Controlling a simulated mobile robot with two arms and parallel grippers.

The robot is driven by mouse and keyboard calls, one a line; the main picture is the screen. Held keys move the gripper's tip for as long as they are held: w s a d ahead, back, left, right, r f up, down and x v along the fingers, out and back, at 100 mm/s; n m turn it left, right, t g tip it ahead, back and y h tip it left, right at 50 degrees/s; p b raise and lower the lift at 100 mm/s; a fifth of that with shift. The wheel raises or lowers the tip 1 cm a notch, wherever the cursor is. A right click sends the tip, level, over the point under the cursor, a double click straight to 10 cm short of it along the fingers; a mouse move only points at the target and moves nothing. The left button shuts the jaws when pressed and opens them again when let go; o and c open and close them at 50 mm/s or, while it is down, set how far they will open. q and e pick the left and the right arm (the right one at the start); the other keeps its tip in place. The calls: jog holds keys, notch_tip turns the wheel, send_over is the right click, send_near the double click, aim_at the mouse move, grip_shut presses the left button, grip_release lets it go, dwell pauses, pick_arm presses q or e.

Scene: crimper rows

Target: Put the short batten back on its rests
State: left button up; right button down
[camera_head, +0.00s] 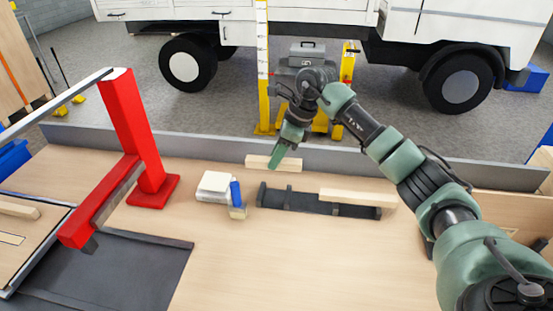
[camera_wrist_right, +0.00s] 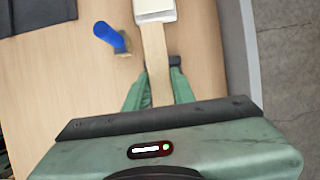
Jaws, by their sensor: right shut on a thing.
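My right gripper (camera_head: 274,166) points down and is shut on the short pale wooden batten (camera_head: 262,161). In the right wrist view the batten (camera_wrist_right: 154,60) runs up between my green fingertips (camera_wrist_right: 159,98). It appears held level above the table. The dark rack with rests (camera_head: 305,202) lies just in front of it in the head view. A longer pale batten (camera_head: 360,197) lies on the rack's right part. My left gripper is not in view.
A white stacked block (camera_head: 214,186) and a blue cylinder (camera_head: 236,194) stand left of the rack. A red post (camera_head: 130,130) with a red arm stands further left, by a dark mat (camera_head: 120,270). A grey ledge (camera_head: 200,139) runs along the back. The front table is clear.

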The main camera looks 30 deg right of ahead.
aim_at(291, 161)
jog(key=shift+d, duration=0.15)
jog(key=shift+f+b, duration=3.25)
jog(key=shift+f, duration=1.55)
jog(key=c, duration=1.1)
grip_release()
jog(key=b+v, duration=0.1)
jog(key=v, duration=0.6)
jog(key=shift+s+d+r, duration=0.15)
jog(key=shift+s+r, duration=0.05)
jog(key=shift+r, duration=0.15)
jog(key=shift+f, duration=0.1)
